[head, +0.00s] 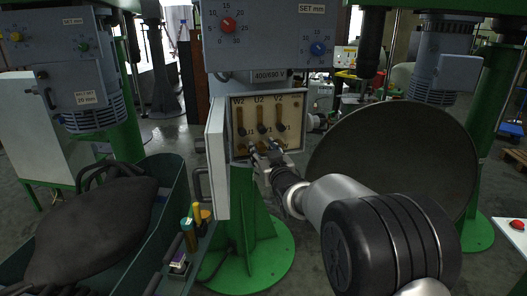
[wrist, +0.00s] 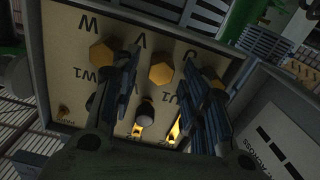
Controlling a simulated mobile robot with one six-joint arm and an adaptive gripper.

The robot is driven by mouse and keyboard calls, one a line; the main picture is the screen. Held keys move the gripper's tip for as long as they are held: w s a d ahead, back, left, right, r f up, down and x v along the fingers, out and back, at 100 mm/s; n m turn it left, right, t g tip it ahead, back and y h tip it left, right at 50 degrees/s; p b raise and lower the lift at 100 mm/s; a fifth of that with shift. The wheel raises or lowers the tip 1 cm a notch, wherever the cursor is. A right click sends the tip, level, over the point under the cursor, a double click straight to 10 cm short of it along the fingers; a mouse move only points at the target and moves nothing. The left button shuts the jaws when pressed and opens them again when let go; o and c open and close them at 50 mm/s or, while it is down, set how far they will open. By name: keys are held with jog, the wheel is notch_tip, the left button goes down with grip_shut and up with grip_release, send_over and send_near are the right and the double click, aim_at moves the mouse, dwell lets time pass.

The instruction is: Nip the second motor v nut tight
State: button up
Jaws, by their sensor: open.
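The terminal board (head: 243,107) is a cream panel marked W2, U2, V2 in an open box on the middle green stand, with brass links on it. In the wrist view, the board (wrist: 62,50) shows letters W and V and the marks W1 and U1. A brass hex nut (wrist: 161,73) near the V lies between my two fingers, with no clear contact. Another brass nut (wrist: 101,53) is left of it near the W. My gripper (head: 262,156) is open at the board's lower part, and its fingers also show in the wrist view (wrist: 163,66). They hide some lower terminals.
The box's pale door (head: 216,160) stands open at left, close to my gripper. A large dark disc (head: 395,145) is at right. A green bin (head: 163,183) holds a dark lumpy bag (head: 90,230). Yellow-handled tools (head: 197,216) stand below the door.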

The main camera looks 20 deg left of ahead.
grip_shut()
dwell(0.4)
